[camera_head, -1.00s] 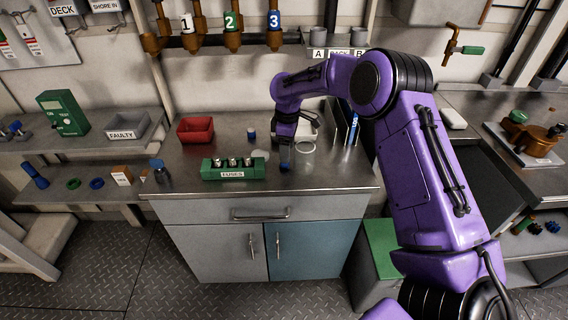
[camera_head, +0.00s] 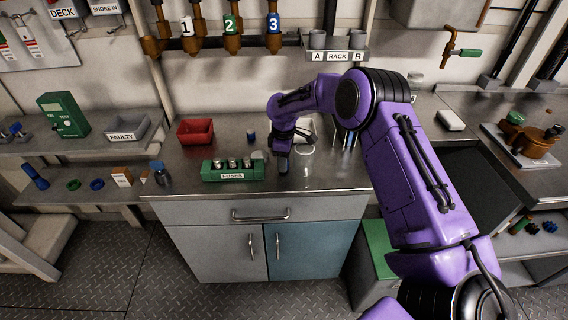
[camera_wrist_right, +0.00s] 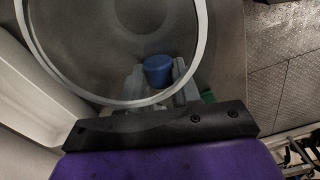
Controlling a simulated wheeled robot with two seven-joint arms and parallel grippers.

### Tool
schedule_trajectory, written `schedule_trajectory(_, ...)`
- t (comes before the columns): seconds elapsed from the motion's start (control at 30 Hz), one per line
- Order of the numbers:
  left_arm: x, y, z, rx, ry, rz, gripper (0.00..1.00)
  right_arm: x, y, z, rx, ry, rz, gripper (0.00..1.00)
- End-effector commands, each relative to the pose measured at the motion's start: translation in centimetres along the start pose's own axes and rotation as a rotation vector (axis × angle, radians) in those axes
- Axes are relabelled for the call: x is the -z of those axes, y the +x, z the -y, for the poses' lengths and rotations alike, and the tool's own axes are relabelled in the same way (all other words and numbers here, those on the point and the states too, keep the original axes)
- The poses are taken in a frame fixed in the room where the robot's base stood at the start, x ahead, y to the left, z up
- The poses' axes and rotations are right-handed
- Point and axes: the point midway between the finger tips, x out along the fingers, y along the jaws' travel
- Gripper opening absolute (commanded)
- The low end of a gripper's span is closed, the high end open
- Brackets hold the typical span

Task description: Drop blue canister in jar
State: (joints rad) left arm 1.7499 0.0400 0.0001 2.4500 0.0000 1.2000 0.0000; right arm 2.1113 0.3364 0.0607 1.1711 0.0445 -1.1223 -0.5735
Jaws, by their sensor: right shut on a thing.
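My right gripper (camera_head: 283,167) is low over the counter, just left of the clear glass jar (camera_head: 305,150). The jar's round rim also shows large and close in the right wrist view (camera_wrist_right: 196,45). In that view, seen through the jar, the grey fingers of my right gripper are shut on a blue canister (camera_wrist_right: 158,68). In the head view the fingers hide this canister. A second small blue item (camera_head: 251,136) stands on the counter further back left. My left gripper is not in view.
A green fuse block (camera_head: 232,174) labelled FUSES sits left of my right gripper, with a pale round disc (camera_head: 258,155) behind it. A red bin (camera_head: 195,131) stands at the back left. A dark upright holder is right of the jar, partly behind my arm.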

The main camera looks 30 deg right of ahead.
Motion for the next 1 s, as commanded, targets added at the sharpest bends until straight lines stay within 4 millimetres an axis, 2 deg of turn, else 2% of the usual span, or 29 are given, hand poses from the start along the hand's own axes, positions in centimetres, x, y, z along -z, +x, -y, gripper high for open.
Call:
schedule_trajectory(0.13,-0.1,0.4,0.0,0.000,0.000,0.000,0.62,0.1,-2.1,0.0,-0.003,0.000,-0.003,0.04)
schedule_trajectory(0.4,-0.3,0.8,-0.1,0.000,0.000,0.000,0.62,0.0,-8.3,0.1,-0.002,0.001,-0.002,0.04)
schedule_trajectory(0.5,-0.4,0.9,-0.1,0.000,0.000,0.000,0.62,0.0,-9.5,0.2,-0.001,0.001,-0.001,0.04)
schedule_trajectory(0.87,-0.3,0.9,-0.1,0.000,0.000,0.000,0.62,0.1,-10.0,0.4,0.000,0.004,-0.001,0.04)
schedule_trajectory(0.97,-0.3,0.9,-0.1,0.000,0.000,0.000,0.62,1.0,-9.9,1.6,0.003,0.038,-0.009,0.04)
schedule_trajectory(1.0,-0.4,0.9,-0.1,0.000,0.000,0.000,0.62,1.6,-9.8,2.6,0.005,0.064,-0.012,0.04)
